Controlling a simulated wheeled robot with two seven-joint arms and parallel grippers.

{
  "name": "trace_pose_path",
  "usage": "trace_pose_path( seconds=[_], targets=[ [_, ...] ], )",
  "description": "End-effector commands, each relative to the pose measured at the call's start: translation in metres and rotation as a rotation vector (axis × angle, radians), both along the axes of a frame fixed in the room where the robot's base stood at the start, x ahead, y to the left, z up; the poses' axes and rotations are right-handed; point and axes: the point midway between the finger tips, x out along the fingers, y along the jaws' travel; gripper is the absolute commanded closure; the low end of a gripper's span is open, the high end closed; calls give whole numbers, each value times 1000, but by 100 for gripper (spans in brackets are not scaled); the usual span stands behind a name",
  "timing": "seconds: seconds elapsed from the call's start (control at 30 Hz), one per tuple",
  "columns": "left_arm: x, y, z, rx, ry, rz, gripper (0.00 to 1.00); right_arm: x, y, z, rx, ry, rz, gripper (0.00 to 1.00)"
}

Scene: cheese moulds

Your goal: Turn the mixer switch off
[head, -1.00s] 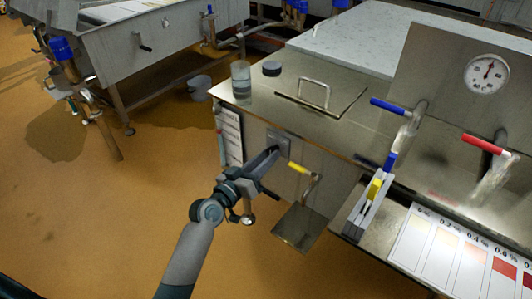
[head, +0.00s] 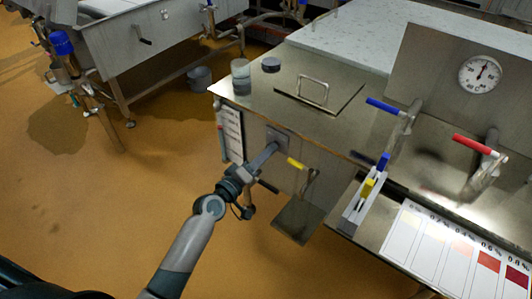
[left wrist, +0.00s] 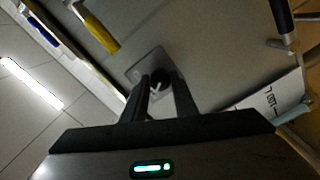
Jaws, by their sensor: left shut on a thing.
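The mixer switch is a dark round knob with a pale pointer mark (left wrist: 159,84) on a square grey plate (head: 280,136). The plate is on the front face of the steel cabinet, and it also shows in the left wrist view (left wrist: 148,64). My left gripper (head: 273,147) reaches the plate from the lower left. In the left wrist view its two dark fingers (left wrist: 160,88) stand either side of the knob and are shut on it. The fingers partly hide the knob, and in the head view it is hidden. My right gripper is not in view.
Blue (head: 384,106) and red (head: 472,144) tap handles sit farther right, below a round gauge (head: 480,74). A glass beaker (head: 240,76) stands on the cabinet top. Open floor lies left.

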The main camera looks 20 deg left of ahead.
Motion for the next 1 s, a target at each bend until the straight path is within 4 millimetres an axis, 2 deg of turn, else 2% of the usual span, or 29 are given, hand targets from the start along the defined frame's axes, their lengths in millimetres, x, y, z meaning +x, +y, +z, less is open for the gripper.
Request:
trace_pose_path(
  seconds=[0.3,0.33,0.4,0.77,1.0],
  targets=[
    [0,1,1,-3,-2,2,96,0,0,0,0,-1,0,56],
    [0,1,1,-3,-2,2,72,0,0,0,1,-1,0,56],
    [0,1,1,-3,-2,2,55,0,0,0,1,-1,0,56],
    [-1,1,0,-1,0,1,55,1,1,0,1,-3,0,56],
    [-16,6,-1,-1,1,1,55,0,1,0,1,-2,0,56]
  ],
)
